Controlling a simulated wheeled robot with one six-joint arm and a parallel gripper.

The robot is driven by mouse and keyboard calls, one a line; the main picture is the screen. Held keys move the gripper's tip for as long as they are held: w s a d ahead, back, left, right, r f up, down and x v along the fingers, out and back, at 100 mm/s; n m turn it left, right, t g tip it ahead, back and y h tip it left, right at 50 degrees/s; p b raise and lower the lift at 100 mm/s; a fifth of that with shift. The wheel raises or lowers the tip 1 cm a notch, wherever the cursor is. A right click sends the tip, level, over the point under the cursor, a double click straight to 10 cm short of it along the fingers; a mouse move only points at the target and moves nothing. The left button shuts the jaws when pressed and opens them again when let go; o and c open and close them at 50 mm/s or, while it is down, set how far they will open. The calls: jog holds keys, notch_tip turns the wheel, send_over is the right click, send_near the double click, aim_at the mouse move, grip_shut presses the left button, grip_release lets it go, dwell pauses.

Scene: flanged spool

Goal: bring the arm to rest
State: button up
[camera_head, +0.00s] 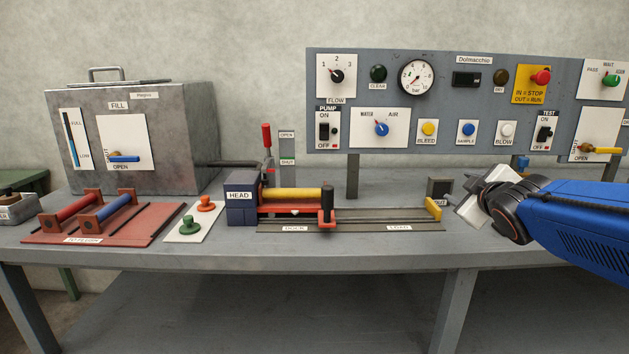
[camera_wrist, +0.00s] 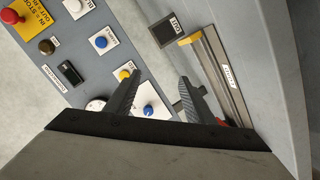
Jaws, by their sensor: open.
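My gripper (camera_head: 474,204) is at the right of the head view, held above the right end of the bench (camera_head: 400,251). It also shows in the wrist view (camera_wrist: 160,88), where its two dark fingers stand apart with nothing between them. In the head view, my blue arm comes in from the right edge. A yellow flanged spool (camera_head: 292,194) lies in the fixture beside the block labelled HEAD (camera_head: 240,203). My gripper is well to the right of it and apart from it. The far side of my gripper is hidden in the head view.
A rail (camera_head: 350,226) with a yellow end stop (camera_head: 433,208) runs left of my gripper. A metal tank (camera_head: 185,130), a red rack (camera_head: 110,222) and a white plate with two knobs (camera_head: 193,222) are further left.

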jog(key=s+a+f+m+g, duration=0.2)
jog(key=s+f+m+g, duration=0.1)
jog(key=s+f, duration=0.4)
jog(key=s+a+f+m+g+y, duration=0.1)
jog(key=s+a+f+m+g, duration=0.1)
jog(key=s+f, duration=0.5)
jog(key=s+a+f+m+g, duration=0.2)
jog(key=s+f+m+g, duration=0.2)
jog(key=s, duration=1.2)
notch_tip(320, 180, down, 3)
jog(key=shift+a+g+y, duration=0.3)
jog(key=shift+a+g, duration=0.05)
jog(key=shift+g, duration=0.35)
jog(key=shift+w, duration=0.1)
